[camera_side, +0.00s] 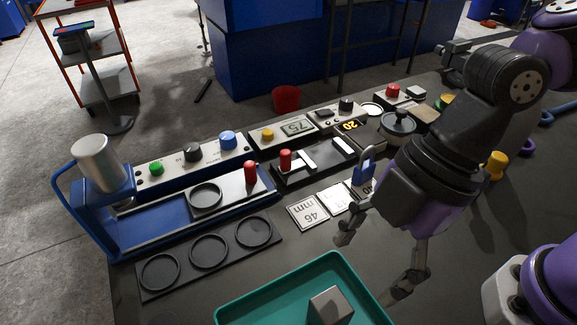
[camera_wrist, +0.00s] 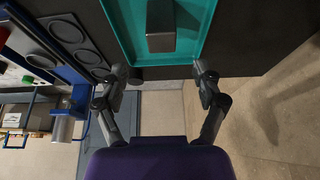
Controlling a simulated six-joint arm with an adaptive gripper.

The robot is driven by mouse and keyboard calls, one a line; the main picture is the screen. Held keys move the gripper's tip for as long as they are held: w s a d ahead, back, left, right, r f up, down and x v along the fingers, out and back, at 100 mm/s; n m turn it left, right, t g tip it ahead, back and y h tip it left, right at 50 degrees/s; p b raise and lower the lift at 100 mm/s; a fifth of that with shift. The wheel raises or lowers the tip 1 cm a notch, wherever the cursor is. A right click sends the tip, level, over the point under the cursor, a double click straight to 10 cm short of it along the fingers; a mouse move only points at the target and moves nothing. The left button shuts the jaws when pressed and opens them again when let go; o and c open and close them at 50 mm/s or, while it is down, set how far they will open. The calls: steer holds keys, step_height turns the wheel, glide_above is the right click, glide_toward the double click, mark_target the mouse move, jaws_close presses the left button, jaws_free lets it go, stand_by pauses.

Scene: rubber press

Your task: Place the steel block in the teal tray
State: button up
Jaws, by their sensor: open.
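The steel block (camera_side: 330,307) is a grey box resting inside the teal tray (camera_side: 232,306) at the bottom of the side view. In the wrist view the block (camera_wrist: 161,26) stands in the tray (camera_wrist: 126,34), near its middle, with teal floor showing around it. My gripper (camera_side: 382,255) is open and empty, fingers pointing down, above the table behind and right of the tray. In the wrist view my gripper (camera_wrist: 163,75) has its fingers spread wide, with the block beyond them and apart from them. The tray's near part is cut off in the side view.
A blue press (camera_side: 140,215) with a steel cylinder (camera_side: 98,163) stands at the left. A dark plate with three round recesses (camera_side: 208,250) lies beside the tray. A blue padlock (camera_side: 364,168), number cards (camera_side: 307,212) and control panels (camera_side: 296,128) lie behind my gripper.

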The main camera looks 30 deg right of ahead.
steer(key=w+d+r+m+t+h, duration=0.2)
steer(key=d+m, duration=0.7)
steer(key=d, duration=0.2)
steer(key=w+d+r+m+t+h, duration=0.2)
steer(key=w+d+r+m+t, duration=0.1)
steer(key=d+m, duration=0.6)
steer(key=shift+d+r+t, duration=0.15)
steer(key=shift+d+t, duration=0.15)
steer(key=shift+d, duration=0.85)
